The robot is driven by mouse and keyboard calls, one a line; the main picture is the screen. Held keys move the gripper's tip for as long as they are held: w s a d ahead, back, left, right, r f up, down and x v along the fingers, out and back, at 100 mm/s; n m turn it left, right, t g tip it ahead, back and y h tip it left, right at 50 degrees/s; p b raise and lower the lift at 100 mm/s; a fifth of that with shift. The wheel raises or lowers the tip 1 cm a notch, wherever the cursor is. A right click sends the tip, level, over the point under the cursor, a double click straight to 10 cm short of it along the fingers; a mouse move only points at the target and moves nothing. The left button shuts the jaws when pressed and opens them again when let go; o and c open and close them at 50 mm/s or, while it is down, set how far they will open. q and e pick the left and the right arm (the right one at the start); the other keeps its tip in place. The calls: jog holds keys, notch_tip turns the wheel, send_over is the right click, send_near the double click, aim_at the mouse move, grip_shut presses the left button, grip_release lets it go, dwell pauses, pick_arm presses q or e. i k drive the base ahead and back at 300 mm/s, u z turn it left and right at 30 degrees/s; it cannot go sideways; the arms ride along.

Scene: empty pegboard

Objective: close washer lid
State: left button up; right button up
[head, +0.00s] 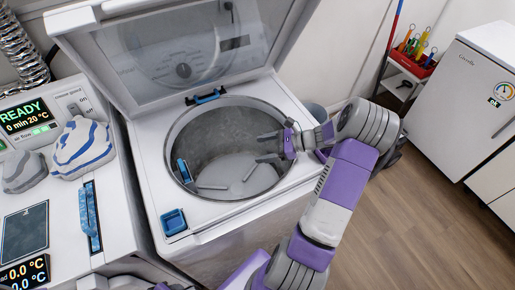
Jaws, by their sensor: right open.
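The washer (150,185) is a white top-loading machine in the middle of the head view. Its lid (85,50) stands raised at the back, tilted up, with a see-through window. The round drum opening (205,130) is uncovered and shows a grey metal inside. My right gripper (262,148) is over the right part of the drum opening, below the raised lid and apart from it. Its two fingers are spread and nothing shows between them. My left gripper is not seen; only purple and grey arm parts show at the bottom edge.
A white cabinet (455,95) and a cart with colourful tools (413,55) stand at the right. The wooden floor (410,235) between is clear.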

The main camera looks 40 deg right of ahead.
aim_at(70, 27)
jog(key=k, duration=1)
